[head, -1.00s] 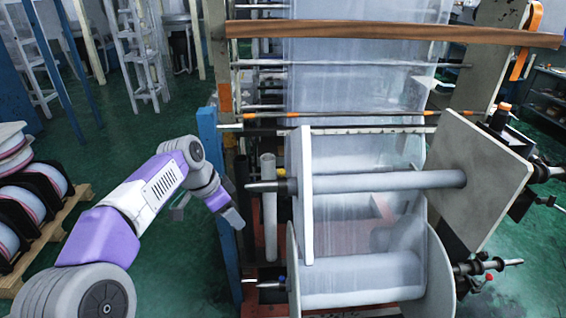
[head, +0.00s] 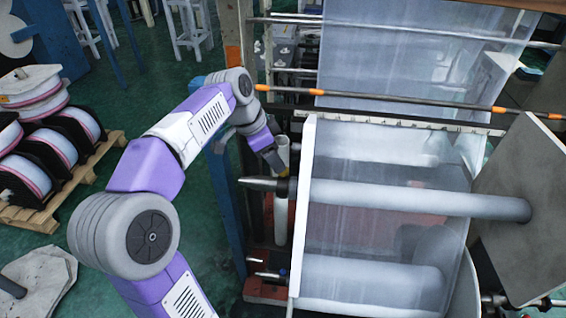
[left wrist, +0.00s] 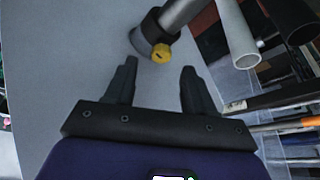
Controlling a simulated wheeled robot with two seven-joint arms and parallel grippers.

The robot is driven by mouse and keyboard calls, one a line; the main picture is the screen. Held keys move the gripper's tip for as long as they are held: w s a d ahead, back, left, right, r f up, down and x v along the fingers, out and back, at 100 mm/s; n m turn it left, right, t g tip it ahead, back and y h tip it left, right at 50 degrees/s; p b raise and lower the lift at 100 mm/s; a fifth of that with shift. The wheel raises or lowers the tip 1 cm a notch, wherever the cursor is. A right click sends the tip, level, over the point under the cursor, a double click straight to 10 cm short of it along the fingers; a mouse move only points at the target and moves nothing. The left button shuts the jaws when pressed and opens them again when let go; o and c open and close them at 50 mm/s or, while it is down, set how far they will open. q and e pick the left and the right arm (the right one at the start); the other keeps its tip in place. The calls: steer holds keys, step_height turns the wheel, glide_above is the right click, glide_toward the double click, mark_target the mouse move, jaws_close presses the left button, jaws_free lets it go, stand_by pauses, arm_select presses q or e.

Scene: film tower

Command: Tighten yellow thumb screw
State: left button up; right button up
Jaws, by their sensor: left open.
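The yellow thumb screw (left wrist: 161,53) shows in the left wrist view, set in a dark collar (left wrist: 152,28) on a grey shaft (left wrist: 182,14). My left gripper (left wrist: 158,66) is open and empty. Its two dark fingers point toward the screw, which appears just past the fingertips and between their lines; I cannot tell the exact gap. In the head view my left gripper (head: 276,161) is beside the tower, close to the left end of the upper roller's shaft (head: 257,183). The screw cannot be clearly made out there. My right gripper is not in view.
A pale upright plate (head: 304,190) stands right of the gripper, with the film roller (head: 420,201) beyond it. A blue post (head: 226,195) stands to the left. Spools on a pallet (head: 45,205) are far left. Green floor lies open between.

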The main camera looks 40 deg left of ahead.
arm_select(q)
steer(key=shift+b+x, duration=0.35)
steer(key=shift+x, duration=1.9)
steer(key=shift+w, duration=0.1)
jaws_close()
steer(key=shift+r+m, duration=0.1)
steer(key=shift+m, duration=0.2)
